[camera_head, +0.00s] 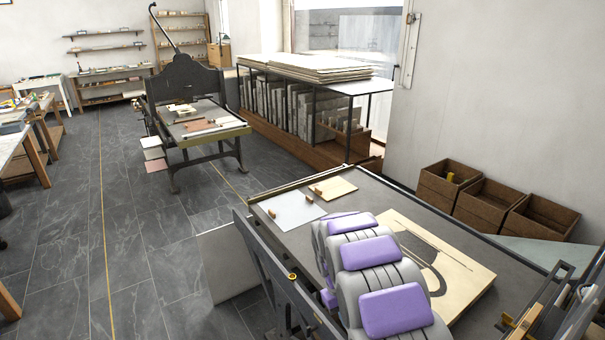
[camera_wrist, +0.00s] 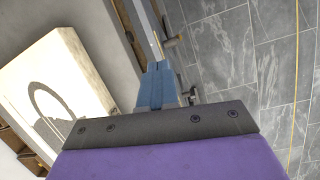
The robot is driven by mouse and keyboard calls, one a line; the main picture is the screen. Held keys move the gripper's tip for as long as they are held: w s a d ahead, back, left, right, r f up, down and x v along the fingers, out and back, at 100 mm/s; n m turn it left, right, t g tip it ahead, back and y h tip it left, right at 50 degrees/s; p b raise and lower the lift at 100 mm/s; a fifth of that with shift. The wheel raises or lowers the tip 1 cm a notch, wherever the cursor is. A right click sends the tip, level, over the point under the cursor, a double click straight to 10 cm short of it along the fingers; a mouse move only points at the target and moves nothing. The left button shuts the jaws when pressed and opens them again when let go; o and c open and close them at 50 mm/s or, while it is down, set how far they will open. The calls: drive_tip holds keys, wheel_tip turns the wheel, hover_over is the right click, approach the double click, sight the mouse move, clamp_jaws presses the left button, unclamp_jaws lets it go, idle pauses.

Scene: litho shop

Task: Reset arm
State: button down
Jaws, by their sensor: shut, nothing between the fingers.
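My gripper (camera_wrist: 158,68) shows in the wrist view as two blue fingers pressed together beyond a dark bolted bar and a purple pad. It is shut and empty. In the head view, my grey arm with purple pads (camera_head: 395,310) is at the lower middle, in front of the press bed (camera_head: 300,245). I cannot make out the gripper's fingers there. A pale board with a dark curved shape (camera_head: 470,285) lies on the bed behind my arm, partly hidden by it. The same board (camera_wrist: 50,70) shows at the left in the wrist view.
A grey sheet (camera_head: 287,210) and a small wooden board (camera_head: 338,188) lie on the bed's far end. Wooden crates (camera_head: 447,190) stand at the right wall. Another press (camera_head: 195,110) and a slab rack (camera_head: 300,110) stand farther back. The tiled floor (camera_head: 130,240) at left is clear.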

drive_tip(key=s+d+r+m, duration=0.3)
drive_tip(key=s+r, duration=1.3)
drive_tip(key=s+r+y, duration=0.1)
drive_tip(key=s+r, duration=0.1)
drive_tip(key=s, duration=0.9)
drive_tip(key=s+r+m+y, duration=0.1)
drive_tip(key=s+r, duration=0.1)
drive_tip(key=s, duration=0.9)
drive_tip(key=shift+a, duration=0.45)
drive_tip(key=shift+r, duration=0.1)
